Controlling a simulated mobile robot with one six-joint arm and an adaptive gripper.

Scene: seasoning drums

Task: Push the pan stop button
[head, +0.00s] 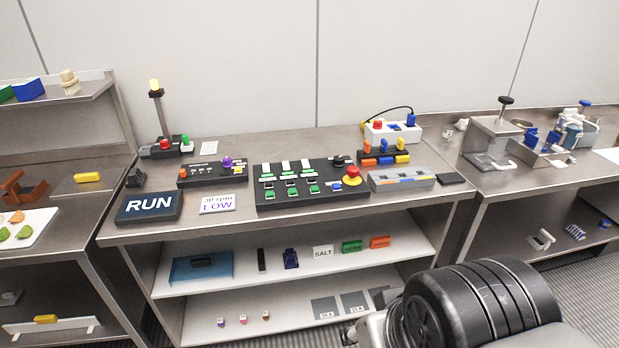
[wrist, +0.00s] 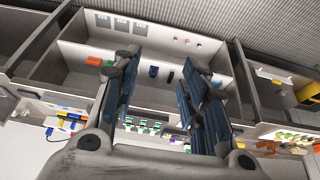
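I cannot read a label that marks the pan stop button. Several red buttons show in the head view. One red button (head: 164,145) sits beside a green button (head: 186,140) on a dark box with a yellow-topped post at the back left. A large red mushroom button (head: 352,172) on a yellow base sits at the right end of the long black panel (head: 300,200). Another red button (head: 377,125) is on a white box at the back right. My gripper (wrist: 160,66) is open and empty in the wrist view, its blue-padded fingers wide apart, clear of the panels.
The steel table (head: 230,222) also carries a RUN sign (head: 150,206), a LOW card (head: 217,204), a small panel with a purple knob (head: 227,163) and a grey box (head: 402,180). Shelves lie below. Side benches flank the table. My dark arm is at the lower right.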

